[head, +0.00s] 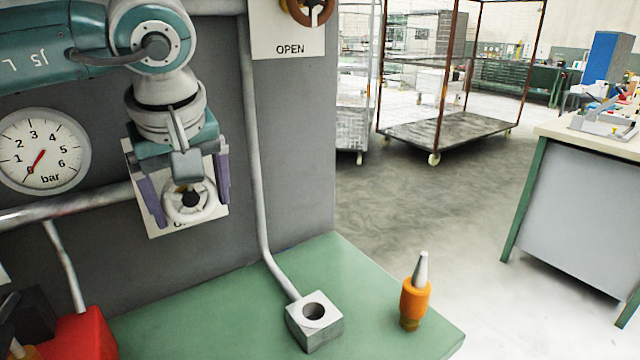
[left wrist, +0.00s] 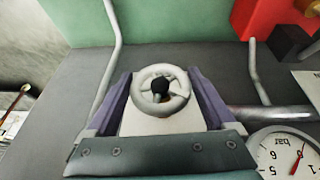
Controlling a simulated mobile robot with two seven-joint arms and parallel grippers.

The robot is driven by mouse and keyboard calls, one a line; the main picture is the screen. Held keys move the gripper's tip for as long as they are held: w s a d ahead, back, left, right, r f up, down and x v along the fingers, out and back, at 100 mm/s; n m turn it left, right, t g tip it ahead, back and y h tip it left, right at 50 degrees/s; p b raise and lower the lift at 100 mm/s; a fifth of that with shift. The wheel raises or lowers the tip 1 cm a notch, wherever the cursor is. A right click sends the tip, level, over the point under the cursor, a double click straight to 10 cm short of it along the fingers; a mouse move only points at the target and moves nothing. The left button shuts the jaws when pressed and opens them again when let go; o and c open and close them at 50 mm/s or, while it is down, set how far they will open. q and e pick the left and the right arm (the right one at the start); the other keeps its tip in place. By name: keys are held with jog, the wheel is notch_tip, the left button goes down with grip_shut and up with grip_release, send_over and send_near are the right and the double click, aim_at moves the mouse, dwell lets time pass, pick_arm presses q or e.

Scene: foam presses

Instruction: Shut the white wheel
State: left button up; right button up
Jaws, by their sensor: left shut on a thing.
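The white wheel (head: 183,212) is a small spoked handwheel with a black hub, in front of a white plate (head: 150,218) on the grey panel. The plate's lettering is mostly hidden. My left gripper (head: 191,207) reaches down to it with one purple finger on each side of the rim and is shut on it. In the left wrist view the wheel (left wrist: 160,92) sits between the two fingers, centred and facing the camera. My right gripper is in neither view.
A brown wheel (head: 308,8) sits above an OPEN plate (head: 290,38). A bar gauge (head: 42,150), with its red needle low, is left of my arm. The green bench (head: 235,290) carries a grey socket block (head: 314,322), an orange nozzle tool (head: 414,300) and a red box (head: 80,338).

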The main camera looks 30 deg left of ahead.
pick_arm(q)
jog(key=shift+w+r+g+y, duration=0.1)
jog(key=shift+g+y, duration=0.3)
jog(key=shift+g, duration=0.5)
jog(key=shift+m+g+y+b, duration=0.5)
jog(key=shift+g+y+b, duration=0.15)
jog(key=shift+g, duration=0.55)
jog(key=o, duration=1.1)
jog(key=v, duration=0.4)
jog(key=shift+d+r, duration=0.15)
jog(key=shift+d, duration=0.05)
jog(key=p, duration=0.1)
send_near(193, 194)
jog(key=shift+f, duration=0.35)
